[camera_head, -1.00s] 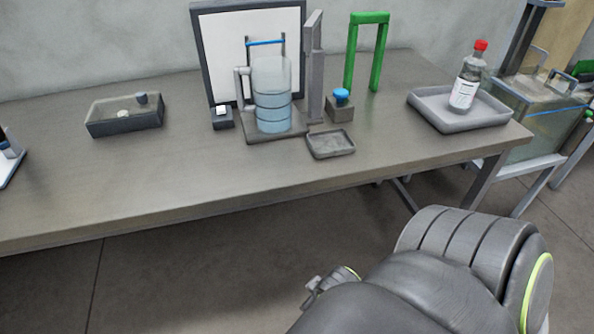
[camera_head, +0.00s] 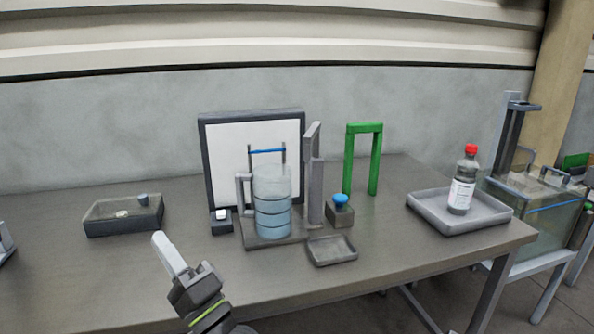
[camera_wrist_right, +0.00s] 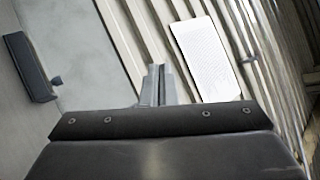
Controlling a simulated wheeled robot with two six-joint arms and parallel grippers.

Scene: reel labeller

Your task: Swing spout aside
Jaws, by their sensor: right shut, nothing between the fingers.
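A clear cylinder (camera_head: 272,205) with bluish liquid stands on a dark base in front of a white, dark-framed panel (camera_head: 225,150). A grey bent tube (camera_head: 241,190) stands at its left side and a tall grey post (camera_head: 315,185) at its right. I cannot tell for sure which part is the spout. My right gripper (camera_head: 158,238) is shut and empty, pointing up above the table's front part, left of and apart from the cylinder. Its shut fingers (camera_wrist_right: 157,84) also show in the right wrist view, against the wall. My left gripper is out of view.
A dark tray (camera_head: 100,225) stands on the left. A small tray (camera_head: 332,250), a blue-knobbed block (camera_head: 340,213) and a green arch (camera_head: 365,128) stand right of the cylinder. A red-capped bottle (camera_head: 462,185) stands in a grey tray (camera_head: 430,212). The table's front strip is mostly bare.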

